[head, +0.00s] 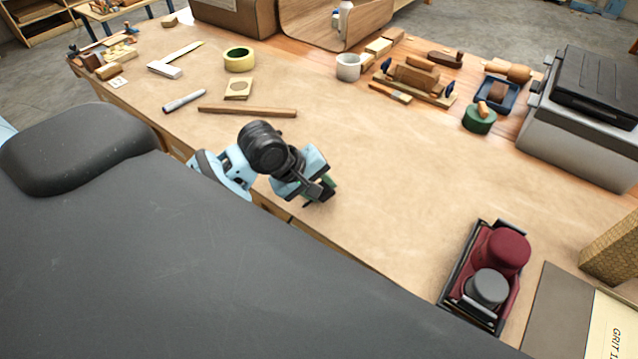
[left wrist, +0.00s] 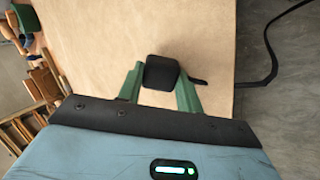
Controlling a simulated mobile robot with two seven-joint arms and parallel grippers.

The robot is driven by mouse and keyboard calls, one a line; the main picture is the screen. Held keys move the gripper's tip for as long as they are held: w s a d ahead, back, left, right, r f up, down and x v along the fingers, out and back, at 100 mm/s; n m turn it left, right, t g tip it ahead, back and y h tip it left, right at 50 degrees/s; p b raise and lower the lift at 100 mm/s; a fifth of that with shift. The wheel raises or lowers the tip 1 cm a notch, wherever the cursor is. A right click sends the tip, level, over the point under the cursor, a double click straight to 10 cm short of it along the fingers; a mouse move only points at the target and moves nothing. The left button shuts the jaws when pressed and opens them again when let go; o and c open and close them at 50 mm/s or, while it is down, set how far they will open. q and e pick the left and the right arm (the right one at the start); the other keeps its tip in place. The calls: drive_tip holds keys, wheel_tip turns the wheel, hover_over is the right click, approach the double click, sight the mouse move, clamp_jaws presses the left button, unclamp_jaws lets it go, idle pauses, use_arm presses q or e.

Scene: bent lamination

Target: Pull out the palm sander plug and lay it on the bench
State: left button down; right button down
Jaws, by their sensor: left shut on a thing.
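My left gripper (head: 318,194) is over the near edge of the paper-covered bench (head: 400,205), left of the middle of the head view. In the left wrist view its green fingers (left wrist: 160,90) are shut on a black block-shaped plug (left wrist: 162,72). A short dark piece sticks out to the right of the plug. A black cord (left wrist: 268,58) runs past the bench edge over the grey floor; its join to the plug is not clear. No socket shows around the plug. In the head view the gripper mostly hides the plug. My right gripper is not in view.
A black tray (head: 450,284) with maroon and grey round items stands at the near right. A grey case (head: 580,140) is at the far right. A wooden stick (head: 247,111), a tape roll (head: 239,59) and a white cup (head: 348,67) lie further back. The middle of the bench is clear.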

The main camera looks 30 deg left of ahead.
use_arm(q)
drive_tip(key=shift+f, duration=0.15)
idle(0.8)
drive_tip(key=c, duration=0.9)
unclamp_jaws()
drive_tip(key=shift+f, duration=0.1)
drive_tip(key=shift+o, duration=0.2)
drive_tip(key=shift+f, duration=0.1)
drive_tip(key=shift+s+f, duration=0.15)
drive_tip(key=shift+s, duration=0.05)
drive_tip(key=v, duration=0.8)
drive_tip(key=shift+w+r, duration=0.3)
drive_tip(key=shift+r, duration=0.15)
drive_tip(key=shift+d, duration=0.1)
